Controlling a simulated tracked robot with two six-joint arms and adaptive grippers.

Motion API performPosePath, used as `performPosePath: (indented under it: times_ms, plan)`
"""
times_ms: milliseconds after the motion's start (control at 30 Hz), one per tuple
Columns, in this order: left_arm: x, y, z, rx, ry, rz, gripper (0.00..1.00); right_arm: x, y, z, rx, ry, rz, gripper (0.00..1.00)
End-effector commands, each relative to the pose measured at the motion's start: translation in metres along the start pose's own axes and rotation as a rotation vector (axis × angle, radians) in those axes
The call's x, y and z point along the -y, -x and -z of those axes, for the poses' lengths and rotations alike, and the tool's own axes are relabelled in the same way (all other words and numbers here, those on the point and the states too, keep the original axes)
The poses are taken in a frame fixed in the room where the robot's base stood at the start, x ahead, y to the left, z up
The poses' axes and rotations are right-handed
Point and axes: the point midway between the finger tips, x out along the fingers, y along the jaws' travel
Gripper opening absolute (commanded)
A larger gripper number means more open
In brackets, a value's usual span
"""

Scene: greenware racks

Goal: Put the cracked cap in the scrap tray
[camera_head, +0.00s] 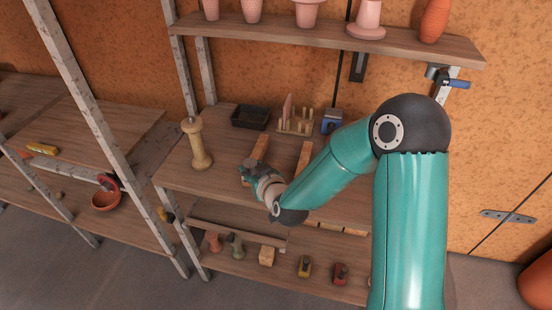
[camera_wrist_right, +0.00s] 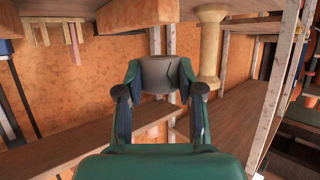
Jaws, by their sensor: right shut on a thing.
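My right gripper (camera_wrist_right: 160,78) is shut on a grey cap (camera_wrist_right: 158,76). A dark crack line runs down the cap's face in the wrist view. In the head view the right gripper (camera_head: 249,170) is over the front part of the middle shelf, and the cap is hard to make out there. A black open tray (camera_head: 249,117), which looks like the scrap tray, stands at the back of that shelf, beyond the gripper. The cap is well apart from it. My left gripper is not in view.
A tall cream spindle-shaped piece (camera_head: 196,145) stands left of the gripper. Wooden blocks (camera_head: 304,153) lie near it. A peg rack (camera_head: 295,122) and a blue object (camera_head: 331,121) stand right of the tray. An upper shelf (camera_head: 330,37) with pink pots overhangs.

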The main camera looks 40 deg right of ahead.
Motion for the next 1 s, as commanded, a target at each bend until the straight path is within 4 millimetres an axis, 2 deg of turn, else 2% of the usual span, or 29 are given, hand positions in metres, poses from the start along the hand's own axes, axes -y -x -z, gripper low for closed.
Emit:
performPosePath:
  times_ms: [33,200,300,400,467,567,633,800,1000]
  plan:
    - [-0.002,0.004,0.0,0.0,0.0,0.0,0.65,-0.023,0.001,0.027,-0.015,-0.019,-0.043,0.0]
    - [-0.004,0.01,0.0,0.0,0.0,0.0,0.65,-0.083,0.013,0.094,-0.015,-0.061,-0.139,0.0]
    - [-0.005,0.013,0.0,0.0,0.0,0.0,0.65,-0.107,0.025,0.127,-0.013,-0.073,-0.167,0.0]
    - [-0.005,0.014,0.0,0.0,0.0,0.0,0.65,-0.122,0.036,0.149,-0.008,-0.078,-0.178,0.0]
    - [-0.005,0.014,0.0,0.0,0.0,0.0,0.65,-0.127,0.039,0.156,-0.004,-0.078,-0.181,0.0]
    - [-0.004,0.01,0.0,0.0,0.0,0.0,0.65,-0.131,0.039,0.154,0.001,-0.077,-0.182,0.0]
    - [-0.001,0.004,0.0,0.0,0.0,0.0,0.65,-0.131,0.035,0.143,0.005,-0.077,-0.182,0.0]
    - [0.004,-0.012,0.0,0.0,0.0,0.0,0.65,-0.131,0.019,0.103,0.009,-0.076,-0.182,0.0]
    - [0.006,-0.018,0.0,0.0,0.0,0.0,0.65,-0.131,-0.001,0.056,0.009,-0.076,-0.182,0.0]
